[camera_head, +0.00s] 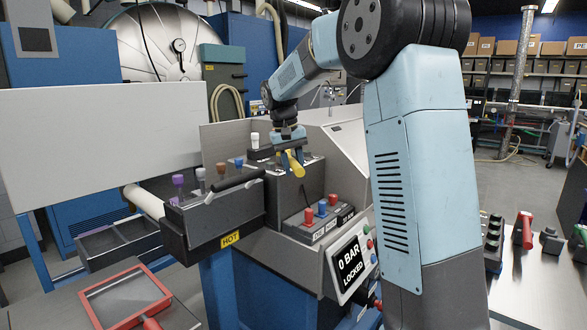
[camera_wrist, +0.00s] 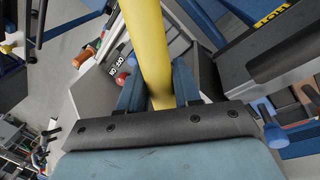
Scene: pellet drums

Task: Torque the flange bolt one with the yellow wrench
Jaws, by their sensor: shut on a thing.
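My gripper (camera_head: 289,154) is shut on the yellow wrench (camera_head: 297,168), above the grey machine top in the head view. The wrench's yellow, rounded end points down and toward the camera. In the wrist view the yellow wrench (camera_wrist: 148,45) runs up out of the frame from between my blue gripper fingers (camera_wrist: 158,88). The wrench's working end is not clearly visible. I cannot pick out flange bolt one for sure in either view, and I cannot tell whether the wrench touches anything.
A dark rack with HOT label (camera_head: 230,239) holds several coloured-handled items. A box with red and blue knobs (camera_head: 322,210) stands below my gripper. A panel (camera_head: 350,262) reads "0 BAR LOCKED". A red-framed tray (camera_head: 127,297) lies front left. A white panel (camera_head: 100,140) stands left.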

